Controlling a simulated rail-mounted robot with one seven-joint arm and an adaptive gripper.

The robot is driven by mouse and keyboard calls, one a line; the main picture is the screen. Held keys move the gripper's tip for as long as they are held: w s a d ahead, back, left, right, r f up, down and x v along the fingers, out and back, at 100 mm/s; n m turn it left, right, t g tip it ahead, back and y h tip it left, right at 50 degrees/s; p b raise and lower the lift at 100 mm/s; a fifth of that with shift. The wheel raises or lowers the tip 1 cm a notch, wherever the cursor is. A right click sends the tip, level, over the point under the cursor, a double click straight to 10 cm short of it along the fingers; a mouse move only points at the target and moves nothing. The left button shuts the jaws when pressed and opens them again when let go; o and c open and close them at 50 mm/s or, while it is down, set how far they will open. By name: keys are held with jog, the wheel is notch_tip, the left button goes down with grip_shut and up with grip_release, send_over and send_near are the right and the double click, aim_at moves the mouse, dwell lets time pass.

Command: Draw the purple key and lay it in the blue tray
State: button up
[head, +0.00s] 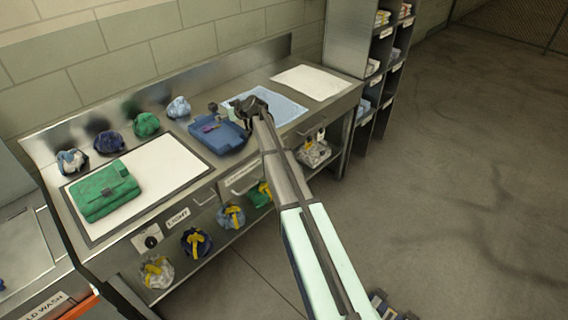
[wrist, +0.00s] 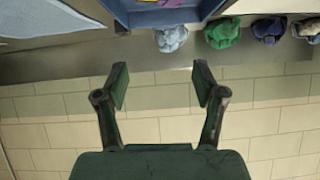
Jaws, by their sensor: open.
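The blue tray (head: 232,143) sits on the steel counter, right of the white board. A small purple item (head: 209,128), which looks like the purple key, lies inside it with a bit of yellow beside it. The tray's edge shows at the top of the wrist view (wrist: 205,8), with the purple piece (wrist: 147,3) cut off by the frame. My gripper (wrist: 161,84) is open with nothing between its fingers. In the head view my gripper (head: 248,105) is over the counter beside the tray's far right side, above the pale blue cloth.
Several crumpled bundles, including a green one (head: 146,124), line the back wall. A pale blue cloth (head: 285,108) and a white sheet (head: 312,82) lie to the right. Shelving (head: 350,45) stands beyond.

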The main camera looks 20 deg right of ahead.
jog(key=v, duration=0.7)
dwell(0.3)
jog(key=s+a+f+m+g+h+b, duration=0.2)
jog(key=s+f+m+g, duration=0.5)
jog(key=s+f, duration=2.5)
jog(key=s+a+f+n+g+h, duration=0.1)
jog(key=s+f+g, duration=0.2)
jog(key=s, duration=1.1)
jog(key=s+a+f+g+h+b, duration=0.1)
jog(key=s+f+g, duration=0.3)
jog(key=s+f, duration=0.4)
jog(key=s+a+f+n+g+h+b, duration=0.1)
jog(key=s+f+g, duration=0.2)
jog(key=s, duration=1.8)
notch_tip(320, 180, down, 3)
jog(key=shift+r+n, duration=0.1)
jog(key=shift+n, duration=0.2)
